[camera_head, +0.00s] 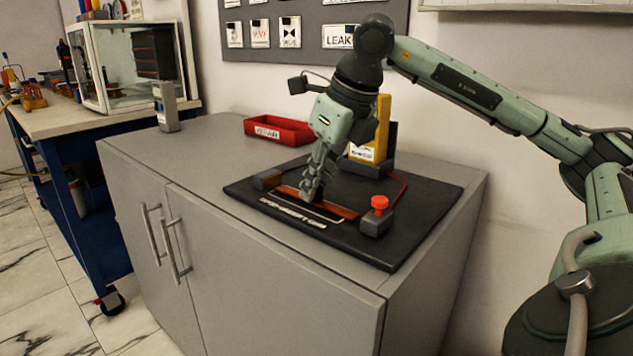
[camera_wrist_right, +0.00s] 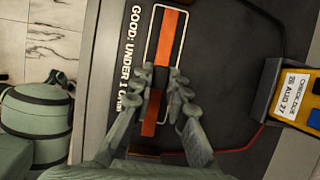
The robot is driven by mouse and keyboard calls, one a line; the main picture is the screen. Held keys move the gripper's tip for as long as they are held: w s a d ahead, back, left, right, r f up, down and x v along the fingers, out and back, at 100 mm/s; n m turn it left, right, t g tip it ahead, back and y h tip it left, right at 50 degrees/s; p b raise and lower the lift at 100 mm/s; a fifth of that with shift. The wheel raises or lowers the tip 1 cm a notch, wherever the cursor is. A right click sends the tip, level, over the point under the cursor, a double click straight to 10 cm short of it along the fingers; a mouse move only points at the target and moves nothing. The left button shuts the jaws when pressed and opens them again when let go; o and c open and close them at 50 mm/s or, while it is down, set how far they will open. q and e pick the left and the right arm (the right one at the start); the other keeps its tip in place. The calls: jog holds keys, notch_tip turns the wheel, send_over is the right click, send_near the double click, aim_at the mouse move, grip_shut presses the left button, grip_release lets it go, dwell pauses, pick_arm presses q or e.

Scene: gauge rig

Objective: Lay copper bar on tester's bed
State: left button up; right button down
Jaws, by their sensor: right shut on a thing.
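The copper bar (camera_head: 340,211) is long, flat and orange-brown, and it lies lengthwise along the tester's bed, which is marked by a white outline (camera_head: 309,219) on a black board. My right gripper (camera_head: 309,196) comes down from above and is shut on the bar near its middle. In the right wrist view, the bar (camera_wrist_right: 171,38) runs between the two fingers (camera_wrist_right: 156,82), with its far part inside the outline. I cannot tell whether the bar rests on the bed or is held just above it. My left gripper is not in view.
A block with a red knob (camera_head: 379,204) stands at the bed's right end, and a dark block (camera_head: 267,180) at its left end. A yellow meter (camera_head: 383,130) stands behind. A red tray (camera_head: 278,130) sits at the back of the grey cabinet, whose left top is mostly clear.

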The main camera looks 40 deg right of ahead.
jog(key=c, duration=0.9)
grip_release()
jog(key=shift+f, duration=0.1)
notch_tip(320, 180, up, 8)
jog(key=p, duration=0.8)
dwell(0.3)
